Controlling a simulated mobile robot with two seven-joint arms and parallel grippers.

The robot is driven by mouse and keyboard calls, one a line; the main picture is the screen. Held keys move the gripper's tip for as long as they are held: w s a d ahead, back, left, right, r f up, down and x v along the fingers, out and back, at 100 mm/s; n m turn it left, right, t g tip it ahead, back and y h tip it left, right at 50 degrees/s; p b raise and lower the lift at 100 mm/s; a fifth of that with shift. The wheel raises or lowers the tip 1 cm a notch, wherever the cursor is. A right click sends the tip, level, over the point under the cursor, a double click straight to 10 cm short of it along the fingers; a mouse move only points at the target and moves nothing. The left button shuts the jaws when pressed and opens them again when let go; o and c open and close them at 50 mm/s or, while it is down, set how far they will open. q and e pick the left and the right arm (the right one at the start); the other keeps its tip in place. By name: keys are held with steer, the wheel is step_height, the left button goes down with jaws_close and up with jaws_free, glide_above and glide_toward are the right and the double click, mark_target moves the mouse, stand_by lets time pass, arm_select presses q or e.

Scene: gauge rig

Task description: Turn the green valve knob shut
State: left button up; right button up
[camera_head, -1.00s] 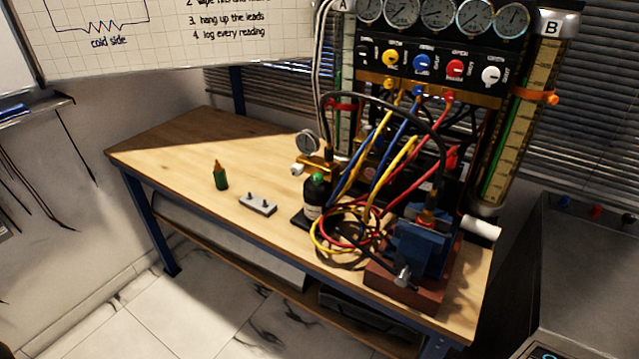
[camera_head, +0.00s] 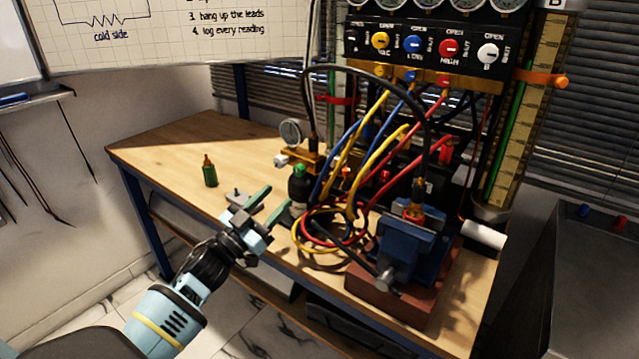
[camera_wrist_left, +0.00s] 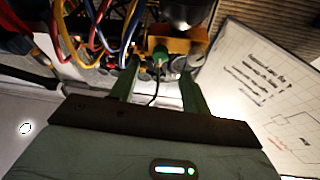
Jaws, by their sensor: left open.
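A round green knob (camera_head: 299,170) shows on top of a dark bottle-shaped body with a white label (camera_head: 298,190), near the middle of the bench. My left gripper (camera_head: 277,198) is open and empty, low and in front of the dark body, its green fingers pointing toward it. In the left wrist view, a green part (camera_wrist_left: 160,53), seemingly the knob, shows between and beyond the two fingers (camera_wrist_left: 160,70), with brass behind it. The fingers appear apart from it. The knob's exact turn cannot be told. My right gripper is not in view.
A blue vise (camera_head: 408,250) stands farther right. A small grey block (camera_head: 238,197) is partly hidden behind the gripper. A green bottle (camera_head: 210,172) stands left. The bench's back left (camera_head: 185,142) is clear.

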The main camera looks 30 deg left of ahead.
mark_target(297, 174)
arm_select(q)
steer(key=shift+w+r, duration=0.2)
steer(key=shift+r, duration=0.15)
steer(key=shift+p+x, duration=0.35)
steer(key=shift+x, duration=3.5)
steer(key=c, duration=1)
